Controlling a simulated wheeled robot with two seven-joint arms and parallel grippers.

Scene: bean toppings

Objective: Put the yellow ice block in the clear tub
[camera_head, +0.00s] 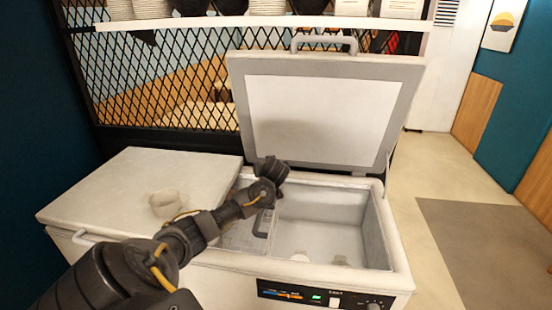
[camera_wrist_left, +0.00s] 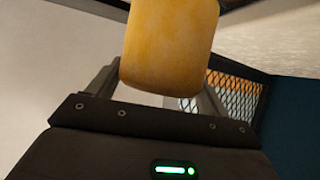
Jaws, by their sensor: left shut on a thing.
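The yellow ice block (camera_wrist_left: 170,42) is a rounded amber-yellow piece, large in the left wrist view between the two fingers. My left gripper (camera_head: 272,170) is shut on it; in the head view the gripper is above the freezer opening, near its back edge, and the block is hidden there. A small translucent tub (camera_head: 167,203), apparently the clear tub, stands on the closed left lid, to the left of the gripper and apart from it. My right gripper is not in view.
The chest freezer's right lid (camera_head: 325,117) stands open at the back. Small pale pieces (camera_head: 300,257) lie on the freezer floor. The closed left lid (camera_head: 115,190) is otherwise clear. A black mesh screen (camera_head: 165,80) stands behind the freezer.

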